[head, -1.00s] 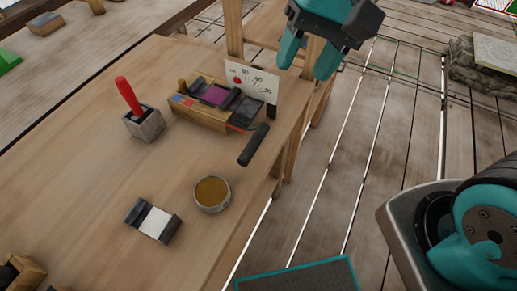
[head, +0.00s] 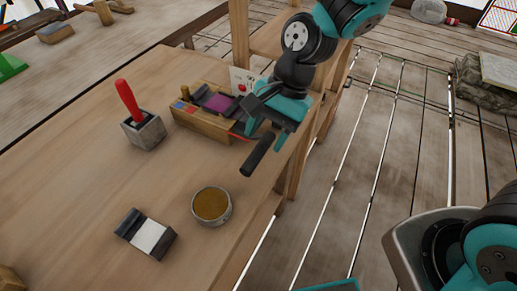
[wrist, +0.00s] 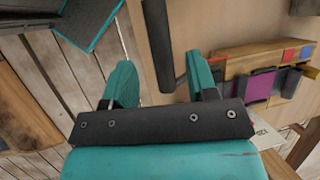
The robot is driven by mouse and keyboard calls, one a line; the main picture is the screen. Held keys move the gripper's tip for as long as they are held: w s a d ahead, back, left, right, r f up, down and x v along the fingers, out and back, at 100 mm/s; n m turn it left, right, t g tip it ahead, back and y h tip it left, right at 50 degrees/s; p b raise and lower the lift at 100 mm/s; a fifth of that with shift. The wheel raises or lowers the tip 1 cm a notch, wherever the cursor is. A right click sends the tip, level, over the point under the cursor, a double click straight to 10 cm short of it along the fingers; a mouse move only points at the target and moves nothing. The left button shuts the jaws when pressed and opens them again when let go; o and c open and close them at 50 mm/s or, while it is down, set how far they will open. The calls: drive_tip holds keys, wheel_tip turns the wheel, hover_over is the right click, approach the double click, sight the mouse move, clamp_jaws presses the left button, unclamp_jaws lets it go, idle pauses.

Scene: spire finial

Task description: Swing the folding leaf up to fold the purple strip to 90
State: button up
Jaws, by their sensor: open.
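The wooden folding jig (head: 190,122) stands near the table's right edge, with the purple strip (head: 217,103) lying flat across its dark top. The strip also shows at the right in the wrist view (wrist: 260,88). The folding leaf's black handle (head: 260,155) sticks out from the jig on a thin red rod; its leaf is mostly hidden behind my gripper in the head view. My gripper (head: 268,133) is open above the handle's upper end. In the wrist view the handle (wrist: 158,40) appears between the spread teal fingers; I cannot tell whether they touch it.
A white angle dial (head: 240,78) stands behind the jig, partly covered by my arm. A red-handled tool in a grey block (head: 143,130), a round tin (head: 211,205) and a black-and-white block (head: 147,235) stand on the table. The middle left of the table is clear.

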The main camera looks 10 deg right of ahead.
sight(258, 151)
drive_tip(key=shift+x, duration=2.2)
drive_tip(key=shift+c, duration=0.5)
clamp_jaws()
drive_tip(key=shift+r, duration=0.1)
